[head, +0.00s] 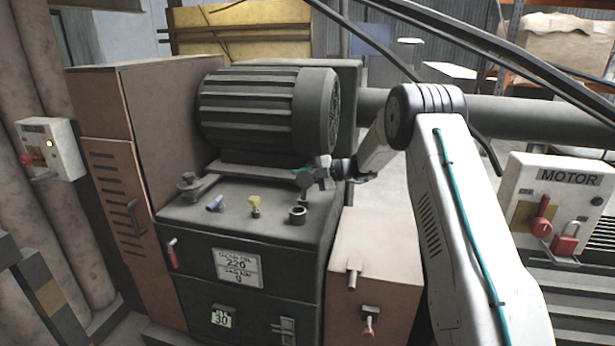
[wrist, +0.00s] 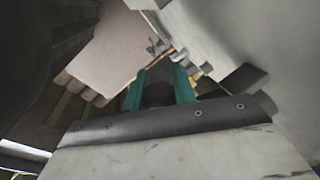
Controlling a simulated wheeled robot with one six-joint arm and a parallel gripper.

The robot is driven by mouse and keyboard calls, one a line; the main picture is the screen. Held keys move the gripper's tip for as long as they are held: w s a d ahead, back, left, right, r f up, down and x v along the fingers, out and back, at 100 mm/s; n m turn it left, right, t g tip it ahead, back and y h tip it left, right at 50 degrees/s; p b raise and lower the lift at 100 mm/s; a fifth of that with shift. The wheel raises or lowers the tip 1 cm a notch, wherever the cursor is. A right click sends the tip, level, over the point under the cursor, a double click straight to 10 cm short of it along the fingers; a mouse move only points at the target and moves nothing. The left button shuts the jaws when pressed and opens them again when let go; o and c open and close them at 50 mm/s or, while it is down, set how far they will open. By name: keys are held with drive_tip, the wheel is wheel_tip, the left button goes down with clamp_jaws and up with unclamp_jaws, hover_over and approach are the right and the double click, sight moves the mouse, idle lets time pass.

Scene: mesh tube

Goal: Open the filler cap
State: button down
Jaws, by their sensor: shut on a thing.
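My gripper (head: 304,185) is above the right part of the dark machine top in the head view. In the wrist view its two teal fingers (wrist: 158,92) are closed on a dark rounded thing (wrist: 157,96), which looks like the filler cap. In the head view the held thing is small and mostly hidden by the fingers. Just below the gripper stands a short dark round filler neck (head: 298,215) with a pale ring on its top. It appears apart from the gripper, though the gap is hard to judge.
A ribbed motor (head: 268,108) stands close behind the gripper. A yellow fitting (head: 255,206), a blue fitting (head: 215,203) and a dark knob (head: 188,185) stand left on the same top. A reddish box (head: 375,265) is at the front right. A red-handled MOTOR panel (head: 560,205) is farther right.

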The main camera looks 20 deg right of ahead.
idle(0.4)
drive_tip(key=c, duration=1.1)
unclamp_jaws()
drive_tip(key=shift+c, duration=0.2)
drive_tip(key=shift+d, duration=0.1)
drive_tip(key=v, duration=0.7)
drive_tip(key=shift+s+d, duration=0.2)
drive_tip(key=shift+d, duration=0.05)
drive_tip(key=shift+d, duration=0.1)
